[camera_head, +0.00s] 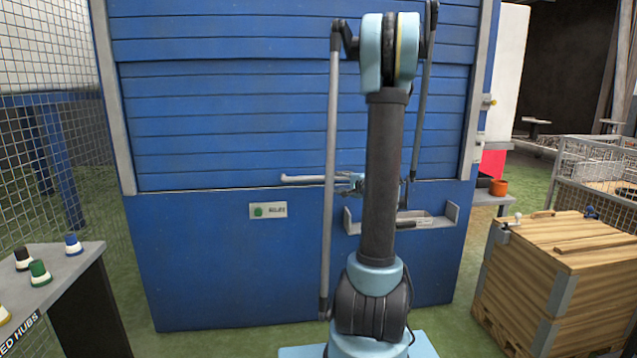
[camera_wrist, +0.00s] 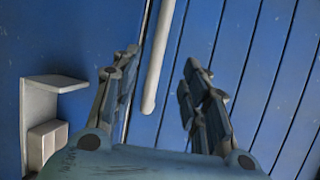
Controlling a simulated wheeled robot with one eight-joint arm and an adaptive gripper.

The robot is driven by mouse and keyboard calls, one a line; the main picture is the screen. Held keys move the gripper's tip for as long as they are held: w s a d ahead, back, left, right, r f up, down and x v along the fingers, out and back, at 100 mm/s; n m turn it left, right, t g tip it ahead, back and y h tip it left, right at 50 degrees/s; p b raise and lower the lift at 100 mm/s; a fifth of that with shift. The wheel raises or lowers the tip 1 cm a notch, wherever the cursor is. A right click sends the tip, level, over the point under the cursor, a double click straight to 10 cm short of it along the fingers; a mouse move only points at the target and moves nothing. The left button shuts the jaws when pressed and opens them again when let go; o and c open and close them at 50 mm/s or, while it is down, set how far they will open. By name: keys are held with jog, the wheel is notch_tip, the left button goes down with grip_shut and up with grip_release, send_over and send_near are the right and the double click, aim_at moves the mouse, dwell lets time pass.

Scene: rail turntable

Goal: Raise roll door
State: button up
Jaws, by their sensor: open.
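The blue slatted roll door (camera_head: 230,120) fills the opening above a plain blue lower panel (camera_head: 200,280), its bottom edge down at the panel's top. A pale grey bar handle (camera_head: 305,179) runs level near that edge; its right part is hidden behind my arm. My gripper (camera_head: 354,184) is at the handle's right end, mostly hidden by my arm in the head view. In the wrist view my open gripper (camera_wrist: 158,82) has its two fingers on either side of the handle (camera_wrist: 158,60), whose rounded end shows between them. I see no clear contact with either finger.
A wooden crate (camera_head: 560,260) stands at right, a bench with coloured hubs (camera_head: 55,262) at left, beside a mesh fence (camera_head: 60,160).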

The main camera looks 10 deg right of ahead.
aim_at(320, 179)
jog(key=x, duration=1.7)
jog(key=shift+f, duration=0.1)
jog(key=shift+s, duration=0.1)
jog(key=shift+c, duration=0.5)
grip_shut()
